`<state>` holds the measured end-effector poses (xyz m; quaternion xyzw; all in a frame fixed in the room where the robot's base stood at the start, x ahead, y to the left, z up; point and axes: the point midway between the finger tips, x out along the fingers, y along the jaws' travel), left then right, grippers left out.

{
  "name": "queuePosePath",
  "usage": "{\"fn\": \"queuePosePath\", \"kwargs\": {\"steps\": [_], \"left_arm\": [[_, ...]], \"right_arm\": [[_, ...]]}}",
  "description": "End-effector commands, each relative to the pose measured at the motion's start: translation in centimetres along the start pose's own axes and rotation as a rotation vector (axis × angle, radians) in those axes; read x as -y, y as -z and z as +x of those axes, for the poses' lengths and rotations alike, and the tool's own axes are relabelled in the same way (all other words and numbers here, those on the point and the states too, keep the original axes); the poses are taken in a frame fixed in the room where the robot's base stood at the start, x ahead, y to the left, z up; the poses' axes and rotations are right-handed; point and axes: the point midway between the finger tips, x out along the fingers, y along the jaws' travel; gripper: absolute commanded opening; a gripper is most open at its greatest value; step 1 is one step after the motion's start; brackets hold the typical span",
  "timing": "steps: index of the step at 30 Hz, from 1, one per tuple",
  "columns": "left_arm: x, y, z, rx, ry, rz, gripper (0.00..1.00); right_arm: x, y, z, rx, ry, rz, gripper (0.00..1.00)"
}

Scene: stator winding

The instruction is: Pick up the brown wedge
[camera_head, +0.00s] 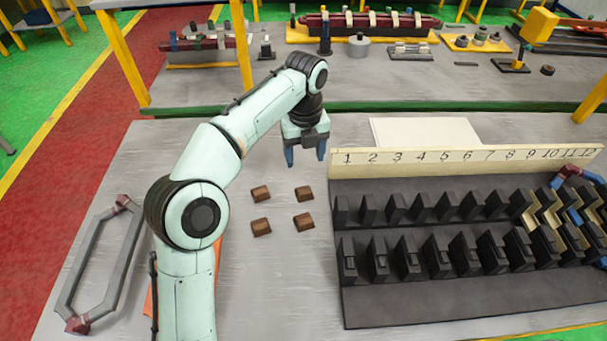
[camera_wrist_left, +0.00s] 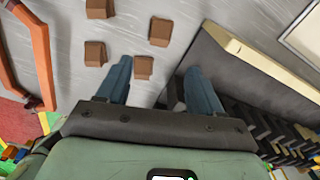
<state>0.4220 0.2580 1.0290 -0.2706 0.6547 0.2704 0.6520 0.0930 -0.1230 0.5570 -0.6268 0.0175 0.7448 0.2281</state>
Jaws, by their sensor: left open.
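Several small brown wedges lie apart on the grey table in the head view: a back left wedge (camera_head: 261,193), a back right wedge (camera_head: 304,193), a front left wedge (camera_head: 261,227) and a front right wedge (camera_head: 303,222). They also show in the left wrist view, the nearest wedge (camera_wrist_left: 144,67) just beyond the blue fingertips and another wedge (camera_wrist_left: 160,32) farther up. My left gripper (camera_head: 306,156) is open and empty, its blue fingers pointing down above the table, behind the wedges in the head view. My right gripper is not in view.
A black slotted rack (camera_head: 430,305) with a numbered board (camera_head: 465,156) fills the right side. A grey hexagonal frame (camera_head: 81,255) lies at left. An orange piece (camera_wrist_left: 36,50) shows in the wrist view. The table around the wedges is clear.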

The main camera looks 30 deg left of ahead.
Motion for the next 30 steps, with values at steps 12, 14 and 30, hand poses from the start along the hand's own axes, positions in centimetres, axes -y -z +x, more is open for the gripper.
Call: {"fn": "queuePosePath", "kwargs": {"steps": [12, 14, 30], "left_arm": [[-0.1, 0.0, 6.2, -0.002, -0.003, 0.000, 0.66], [-0.1, 0.0, 7.0, -0.002, -0.003, 0.000, 0.66], [-0.1, 0.0, 12.9, -0.002, -0.001, 0.000, 0.66]], "right_arm": [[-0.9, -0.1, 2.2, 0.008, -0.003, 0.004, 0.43], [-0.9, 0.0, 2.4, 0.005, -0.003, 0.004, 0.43], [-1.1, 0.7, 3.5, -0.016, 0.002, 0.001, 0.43]]}}
